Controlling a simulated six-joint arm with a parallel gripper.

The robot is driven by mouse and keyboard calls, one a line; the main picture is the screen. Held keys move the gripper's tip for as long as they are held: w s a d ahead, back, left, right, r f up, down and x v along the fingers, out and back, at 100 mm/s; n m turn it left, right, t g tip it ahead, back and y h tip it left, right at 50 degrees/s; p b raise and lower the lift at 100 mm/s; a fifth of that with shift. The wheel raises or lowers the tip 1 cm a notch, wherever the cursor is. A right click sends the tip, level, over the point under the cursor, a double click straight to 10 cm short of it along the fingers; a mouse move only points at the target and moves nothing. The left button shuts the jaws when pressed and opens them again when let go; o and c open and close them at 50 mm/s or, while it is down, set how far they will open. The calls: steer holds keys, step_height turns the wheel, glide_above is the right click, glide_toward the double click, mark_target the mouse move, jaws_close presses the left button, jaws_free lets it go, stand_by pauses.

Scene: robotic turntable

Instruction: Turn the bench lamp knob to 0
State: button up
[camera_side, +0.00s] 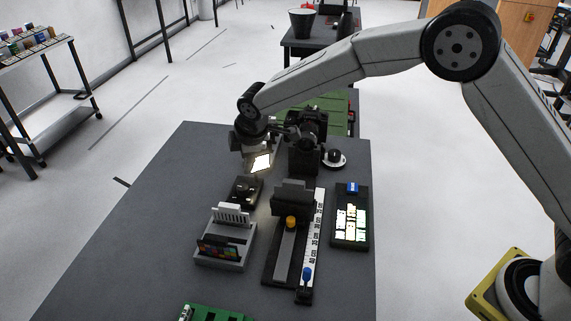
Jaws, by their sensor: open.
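My gripper (290,131) is at the end of the arm, near the back of the dark bench. It is open, and its small dark fingers are hard to make out against the black device (308,158) just right of it. I cannot tell whether they touch it. A bright lit lamp panel (261,162) shows just below my wrist. A small black box (245,191) with a rounded dark top sits below the panel. I cannot tell which part is the bench lamp knob, and its marks are not readable.
A rail unit with a yellow knob (291,222) and a blue knob (307,274) stands mid-bench. A grey rack (225,243) stands left. A black knob on a white disc (334,156) is back right. The bench's left side is clear.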

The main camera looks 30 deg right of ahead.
steer(key=m, duration=1.6)
glide_toward(243, 187)
steer(key=f, duration=0.1)
steer(key=shift+w+a+f+h, duration=0.15)
steer(key=shift+a+h, duration=0.15)
steer(key=shift+a, duration=0.05)
steer(key=shift+w+f, duration=0.1)
steer(key=shift+f, duration=0.05)
steer(key=shift+x, duration=3.7)
steer(key=shift+d, duration=0.1)
